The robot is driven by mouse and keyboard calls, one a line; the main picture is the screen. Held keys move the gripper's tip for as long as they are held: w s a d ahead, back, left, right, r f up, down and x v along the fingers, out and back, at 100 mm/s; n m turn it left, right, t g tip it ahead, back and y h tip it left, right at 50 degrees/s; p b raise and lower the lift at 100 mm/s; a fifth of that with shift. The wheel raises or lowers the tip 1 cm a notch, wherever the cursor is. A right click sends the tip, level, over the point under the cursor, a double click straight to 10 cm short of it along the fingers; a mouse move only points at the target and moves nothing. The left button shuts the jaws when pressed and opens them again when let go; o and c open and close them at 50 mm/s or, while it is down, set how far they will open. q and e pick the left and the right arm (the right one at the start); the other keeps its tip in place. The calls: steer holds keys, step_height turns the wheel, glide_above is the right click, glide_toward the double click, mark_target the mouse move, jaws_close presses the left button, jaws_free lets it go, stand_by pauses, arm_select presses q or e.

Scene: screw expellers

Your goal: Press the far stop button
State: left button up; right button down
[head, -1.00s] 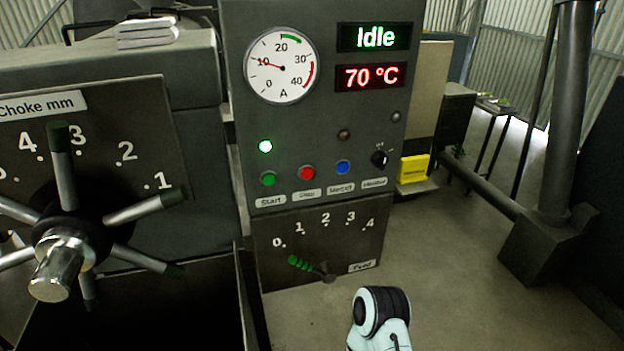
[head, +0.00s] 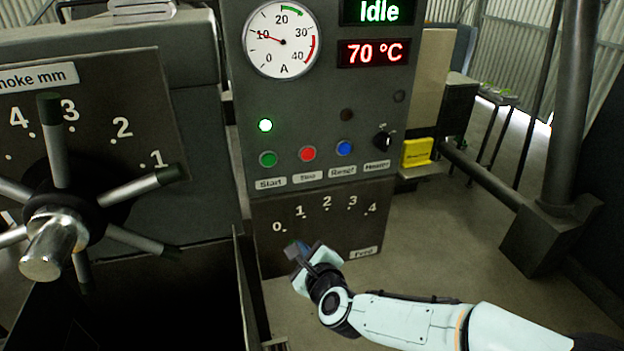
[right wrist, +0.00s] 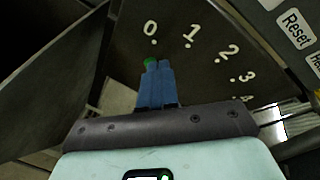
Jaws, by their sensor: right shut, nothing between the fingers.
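A red button (head: 307,154), its label reading roughly "Stop", sits on the grey control panel (head: 325,100) between a green button (head: 268,159) and a blue button (head: 344,148). I see no second red button. My right gripper (head: 293,249) is below the panel buttons, in front of the feed plate (head: 285,235). Its blue fingers (right wrist: 155,85) are shut and empty in the right wrist view. The green end of the feed lever (right wrist: 150,62) shows just past the fingertips; I cannot tell whether they touch. My left gripper is not in view.
A choke handwheel (head: 60,235) with long spokes juts out at the left. A black heater knob (head: 382,140) is right of the blue button. A yellow box (head: 417,152) and a thick post (head: 570,110) stand farther right. Open floor lies between.

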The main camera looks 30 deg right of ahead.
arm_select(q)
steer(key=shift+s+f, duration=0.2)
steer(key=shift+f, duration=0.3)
arm_select(e)
steer(key=s+d+r+m+t+h, duration=0.1)
steer(key=s+r+m, duration=0.2)
steer(key=r, duration=0.5)
steer(key=s+d+r+m+t+h, duration=0.1)
steer(key=s+d+r+m+t, duration=0.1)
steer(key=r+m, duration=0.4)
step_height(320, 180, up, 2)
steer(key=shift+s+r+m, duration=0.2)
steer(key=shift+s+m, duration=0.1)
steer(key=shift+s, duration=0.4)
steer(key=shift+w, duration=0.1)
steer(key=p, duration=0.2)
glide_toward(308, 155)
steer(key=x, duration=0.5)
steer(key=shift+w, duration=0.25)
steer(key=shift+w+d+p, duration=0.2)
steer(key=shift+w+p, duration=0.1)
steer(key=shift+w, duration=0.4)
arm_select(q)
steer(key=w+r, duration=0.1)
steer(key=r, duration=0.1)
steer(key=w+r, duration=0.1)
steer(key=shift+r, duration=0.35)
arm_select(e)
steer(key=shift+f, duration=0.1)
steer(key=shift+s, duration=0.1)
